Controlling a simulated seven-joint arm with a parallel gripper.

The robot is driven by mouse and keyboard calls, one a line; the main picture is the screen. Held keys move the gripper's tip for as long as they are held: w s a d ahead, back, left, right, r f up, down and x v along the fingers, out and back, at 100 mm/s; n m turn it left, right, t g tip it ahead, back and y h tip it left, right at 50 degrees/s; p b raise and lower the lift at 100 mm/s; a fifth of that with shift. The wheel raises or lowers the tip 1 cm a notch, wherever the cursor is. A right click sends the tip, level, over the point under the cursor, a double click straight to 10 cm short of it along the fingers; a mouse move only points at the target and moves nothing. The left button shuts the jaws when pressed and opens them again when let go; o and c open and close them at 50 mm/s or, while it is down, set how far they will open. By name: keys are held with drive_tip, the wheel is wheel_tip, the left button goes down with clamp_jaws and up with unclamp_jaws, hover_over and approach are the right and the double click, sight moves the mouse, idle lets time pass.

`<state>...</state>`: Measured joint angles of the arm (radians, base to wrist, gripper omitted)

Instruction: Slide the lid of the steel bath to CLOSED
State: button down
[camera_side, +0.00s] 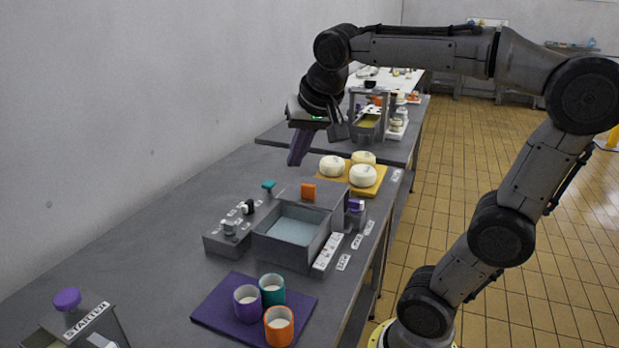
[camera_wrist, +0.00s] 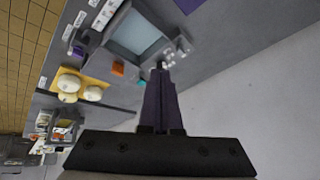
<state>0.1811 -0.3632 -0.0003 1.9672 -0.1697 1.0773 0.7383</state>
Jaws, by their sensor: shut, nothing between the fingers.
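The steel bath (camera_side: 262,248) stands on the grey bench, and pale liquid shows through its open top. Its grey lid (camera_side: 328,192) is at the far end of the bath, with an orange handle (camera_side: 308,193) standing on it. In the wrist view the bath (camera_wrist: 110,42) is at the upper left, with the orange handle (camera_wrist: 118,68) at its near edge. My gripper (camera_side: 296,163) is shut and empty, with purple fingers pointing down. It hangs above and behind the lid, apart from it. The fingers also show in the wrist view (camera_wrist: 160,70).
A control box with knobs (camera_side: 230,228) sits left of the bath. Round white cheeses on a yellow board (camera_side: 368,188) lie behind it. Purple, teal and orange cups stand on a purple mat (camera_side: 220,308) in front. White labels (camera_side: 343,262) line the right bench edge.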

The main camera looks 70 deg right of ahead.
drive_tip(key=w+d+f+m+g+h, duration=0.1)
drive_tip(key=w+d+m, duration=0.25)
drive_tip(key=d, duration=0.35)
drive_tip(key=w+d+m+g, duration=0.25)
drive_tip(key=w+d, duration=0.25)
drive_tip(key=d, duration=0.3)
drive_tip(key=d+f, duration=0.4)
drive_tip(key=f, duration=0.1)
drive_tip(key=d+f+m+g, duration=0.1)
drive_tip(key=d+f, duration=0.3)
drive_tip(key=f, duration=0.2)
drive_tip(key=d+f+m, duration=0.1)
drive_tip(key=d+f, duration=0.4)
drive_tip(key=shift+s+d+f, duration=0.1)
drive_tip(key=shift+s+f, duration=0.05)
drive_tip(key=shift+s, duration=0.2)
drive_tip(key=shift+w+a+f, duration=0.1)
drive_tip(key=shift+a+f, duration=0.1)
drive_tip(key=shift+a, duration=1.75)
drive_tip(key=shift+a, duration=0.1)
drive_tip(key=a, duration=1.5)
drive_tip(key=shift+a, duration=0.35)
